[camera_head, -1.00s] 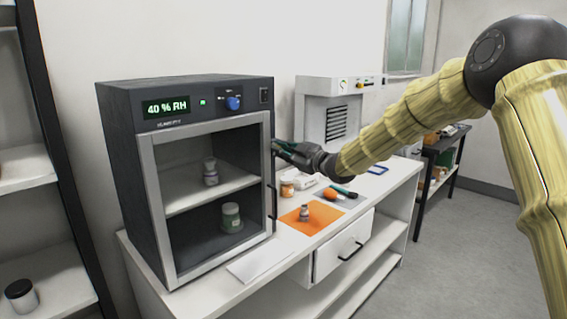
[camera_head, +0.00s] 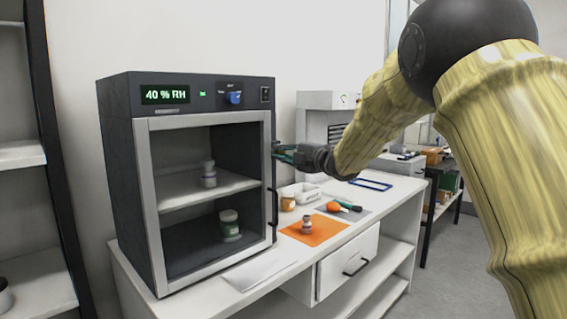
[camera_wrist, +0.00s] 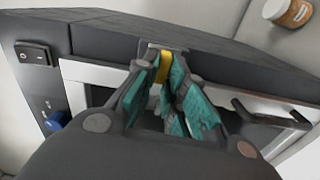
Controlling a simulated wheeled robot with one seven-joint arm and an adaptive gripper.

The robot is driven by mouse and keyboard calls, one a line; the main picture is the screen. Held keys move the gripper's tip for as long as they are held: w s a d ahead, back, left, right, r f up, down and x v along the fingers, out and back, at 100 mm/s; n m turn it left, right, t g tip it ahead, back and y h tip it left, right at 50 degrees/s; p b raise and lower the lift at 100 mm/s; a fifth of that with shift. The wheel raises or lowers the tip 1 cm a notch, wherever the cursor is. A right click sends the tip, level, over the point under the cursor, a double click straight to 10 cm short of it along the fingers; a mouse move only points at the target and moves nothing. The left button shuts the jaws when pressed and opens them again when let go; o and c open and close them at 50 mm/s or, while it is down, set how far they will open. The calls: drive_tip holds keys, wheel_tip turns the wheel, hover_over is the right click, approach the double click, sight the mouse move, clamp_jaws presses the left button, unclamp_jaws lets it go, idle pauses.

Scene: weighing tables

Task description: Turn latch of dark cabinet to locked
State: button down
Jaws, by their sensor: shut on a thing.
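The dark cabinet (camera_head: 118,180) stands on the white table at the left, its glass door with a silver frame (camera_head: 150,210) closed. My gripper (camera_head: 283,152) is at the cabinet's right front edge, just above the black door handle (camera_head: 274,205). In the wrist view, my gripper (camera_wrist: 170,82) has its green finger pads closed around a small yellow latch (camera_wrist: 162,68) by the door frame. The pads hide part of the latch, so its exact angle is hard to tell. The handle also shows in the wrist view (camera_wrist: 270,118).
A bottle (camera_head: 208,175) and a jar (camera_head: 229,225) stand inside the cabinet. On the table are an orange mat (camera_head: 325,235) with a small weight-like item, an orange-brown jar (camera_head: 288,202) and a white tray (camera_head: 312,191). A drawer (camera_head: 335,272) is below.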

drive_tip(key=shift+n+b, duration=0.5)
drive_tip(key=shift+n, duration=0.1)
drive_tip(key=shift+f, duration=0.1)
drive_tip(key=c, duration=1.5)
unclamp_jaws()
drive_tip(key=shift+d, duration=0.1)
drive_tip(key=v, duration=1.2)
